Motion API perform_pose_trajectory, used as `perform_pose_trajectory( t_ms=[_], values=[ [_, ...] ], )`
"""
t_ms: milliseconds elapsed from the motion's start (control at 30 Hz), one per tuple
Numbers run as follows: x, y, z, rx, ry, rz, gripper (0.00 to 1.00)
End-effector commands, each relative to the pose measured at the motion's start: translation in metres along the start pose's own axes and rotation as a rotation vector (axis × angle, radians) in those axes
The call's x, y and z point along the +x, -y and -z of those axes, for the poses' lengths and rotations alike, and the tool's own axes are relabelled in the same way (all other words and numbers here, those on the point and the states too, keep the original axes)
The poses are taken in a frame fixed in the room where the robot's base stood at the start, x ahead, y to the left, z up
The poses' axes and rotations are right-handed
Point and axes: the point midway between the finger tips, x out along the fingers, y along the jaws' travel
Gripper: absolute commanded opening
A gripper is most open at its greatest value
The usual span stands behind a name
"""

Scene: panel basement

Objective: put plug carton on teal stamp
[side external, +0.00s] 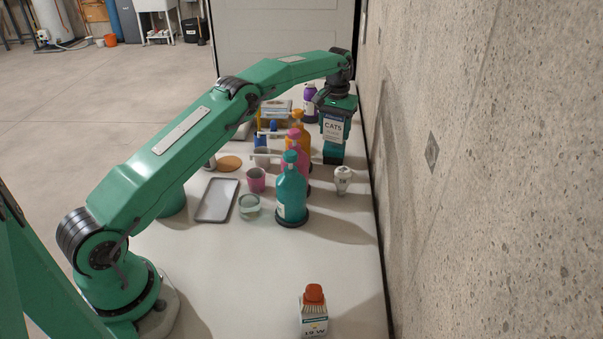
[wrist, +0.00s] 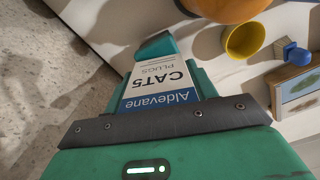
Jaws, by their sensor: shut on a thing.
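The plug carton (side external: 334,127), white with "CAT5" lettering, is upright in my gripper (side external: 337,108) at the far right of the table. In the wrist view the carton (wrist: 160,88) shows its blue "Aldevane" band nearest my gripper (wrist: 163,95), whose green fingers close on both sides. A teal block (side external: 333,154) shows directly below the carton, and a teal part (wrist: 156,47) shows beyond its far end in the wrist view. I cannot tell whether this is the teal stamp or part of the carton or fingers, nor whether the carton rests on it.
Teal (side external: 292,190), pink and orange (side external: 303,128) pump bottles stand left of the carton. A white bulb (side external: 343,181) is nearer. The wall (side external: 480,170) is close on the right.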

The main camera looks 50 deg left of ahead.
Motion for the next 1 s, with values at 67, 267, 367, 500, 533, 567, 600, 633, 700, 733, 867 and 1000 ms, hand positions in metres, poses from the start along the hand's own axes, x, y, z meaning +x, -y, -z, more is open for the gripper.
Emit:
perform_pose_trajectory(
  t_ms=[67, 267, 367, 500, 533, 567, 600, 633, 700, 733, 867, 1000],
  values=[
    [0.01, 0.0, 0.0, 0.0, 0.002, 0.0, 0.3],
    [0.019, 0.0, 0.0, 0.0, 0.0, 0.0, 0.3],
    [0.019, 0.0, 0.0, 0.0, 0.0, 0.0, 0.3],
    [0.019, 0.0, 0.0, 0.0, 0.0, 0.0, 0.3],
    [0.02, 0.0, 0.0, 0.0, 0.0, 0.0, 0.3],
    [0.021, 0.0, 0.0, 0.0, 0.0, 0.0, 0.3],
    [0.021, 0.0, 0.0, 0.0, 0.0, 0.0, 0.3],
    [0.022, 0.0, 0.0, 0.0, 0.0, 0.0, 0.3],
    [0.022, 0.0, 0.0, 0.0, 0.001, 0.0, 0.68],
    [0.022, 0.0, 0.0, 0.0, 0.001, 0.0, 0.74],
    [0.022, 0.0, 0.0, 0.0, 0.001, 0.0, 0.78],
    [0.022, 0.0, 0.0, 0.0, 0.001, 0.0, 0.78]
  ],
)
